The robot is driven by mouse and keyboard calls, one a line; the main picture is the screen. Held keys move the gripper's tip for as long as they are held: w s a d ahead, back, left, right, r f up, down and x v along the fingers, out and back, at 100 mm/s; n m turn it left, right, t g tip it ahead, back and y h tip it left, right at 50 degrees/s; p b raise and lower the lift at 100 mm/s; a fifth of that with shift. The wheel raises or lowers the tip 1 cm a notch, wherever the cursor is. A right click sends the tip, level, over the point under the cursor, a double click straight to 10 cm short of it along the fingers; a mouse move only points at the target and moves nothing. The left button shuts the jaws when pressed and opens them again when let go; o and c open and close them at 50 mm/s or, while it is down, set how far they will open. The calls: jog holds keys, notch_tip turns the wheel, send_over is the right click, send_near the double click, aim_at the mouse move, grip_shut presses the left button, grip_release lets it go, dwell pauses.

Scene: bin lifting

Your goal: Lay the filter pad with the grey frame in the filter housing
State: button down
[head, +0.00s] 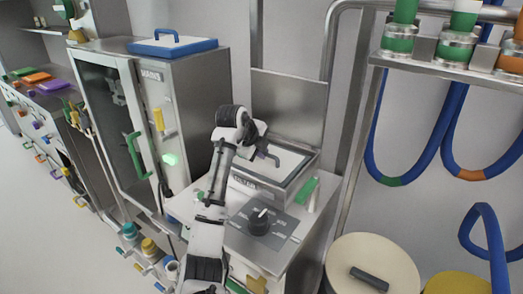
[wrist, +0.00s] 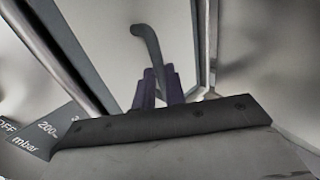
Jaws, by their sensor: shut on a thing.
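The filter pad with the grey frame (head: 291,160) has a white face and a dark grey handle. It is at the metal filter housing (head: 258,192), inside or just above its rim; I cannot tell whether it rests on the bottom. My gripper (head: 266,153) is shut on the pad's handle, and my wrist hides the pad's left part. In the wrist view, the dark fingers of my gripper (wrist: 159,84) close around the handle (wrist: 147,42), with the white pad (wrist: 105,40) behind it.
A white pad with a blue frame (head: 172,46) lies on the steel cabinet (head: 175,110) at the left. A black dial (head: 259,222) is in front of the housing and a green part (head: 303,192) beside it. A round drum lid (head: 350,265) is at the lower right.

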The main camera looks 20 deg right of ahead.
aim_at(264, 162)
jog(key=shift+f+b, duration=0.55)
jog(key=shift+f, duration=1)
dwell(1.0)
jog(key=c, duration=1.4)
grip_release()
jog(key=shift+o, duration=0.2)
jog(key=b+v, duration=0.3)
jog(key=v, duration=1)
jog(key=shift+s+r, duration=0.2)
jog(key=shift+r, duration=0.15)
jog(key=shift+a, duration=0.15)
